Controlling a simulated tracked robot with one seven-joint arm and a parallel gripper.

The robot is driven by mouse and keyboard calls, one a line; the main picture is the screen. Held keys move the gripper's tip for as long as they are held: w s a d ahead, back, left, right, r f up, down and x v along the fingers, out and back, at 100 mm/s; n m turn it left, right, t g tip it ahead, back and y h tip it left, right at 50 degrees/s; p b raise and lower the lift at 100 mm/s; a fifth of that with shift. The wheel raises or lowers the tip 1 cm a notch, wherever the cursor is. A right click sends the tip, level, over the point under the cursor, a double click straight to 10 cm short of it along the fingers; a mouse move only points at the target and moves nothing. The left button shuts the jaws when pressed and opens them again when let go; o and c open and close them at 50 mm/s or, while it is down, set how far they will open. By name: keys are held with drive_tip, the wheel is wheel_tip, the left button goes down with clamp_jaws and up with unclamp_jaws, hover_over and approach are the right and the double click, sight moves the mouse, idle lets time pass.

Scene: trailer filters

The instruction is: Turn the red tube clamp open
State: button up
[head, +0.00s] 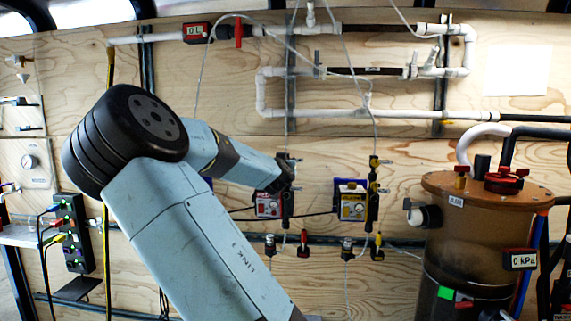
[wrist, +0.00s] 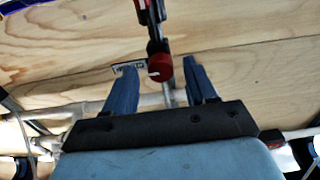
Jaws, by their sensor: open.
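My gripper (wrist: 161,63) is open, with one blue-grey finger on each side of the knob. A gap shows between the knob and each finger, and I cannot tell how far ahead of the fingertips it lies. In the head view, my gripper (head: 284,174) is at the left, red-faced unit (head: 268,207) on the wall and hides part of its upper fittings.
A similar yellow-faced unit (head: 352,204) hangs to the right. Red-handled (head: 304,243) and yellow-handled (head: 377,246) fittings sit below the units. White pipes (head: 350,114) run above on the plywood wall. A brown-lidded tank (head: 487,189) stands at right, and a power strip (head: 72,232) hangs at left.

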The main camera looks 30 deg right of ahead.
drive_tip(key=shift+c, duration=0.5)
drive_tip(key=c, duration=0.9)
drive_tip(key=shift+d, duration=0.2)
clamp_jaws()
drive_tip(key=shift+a, duration=0.1)
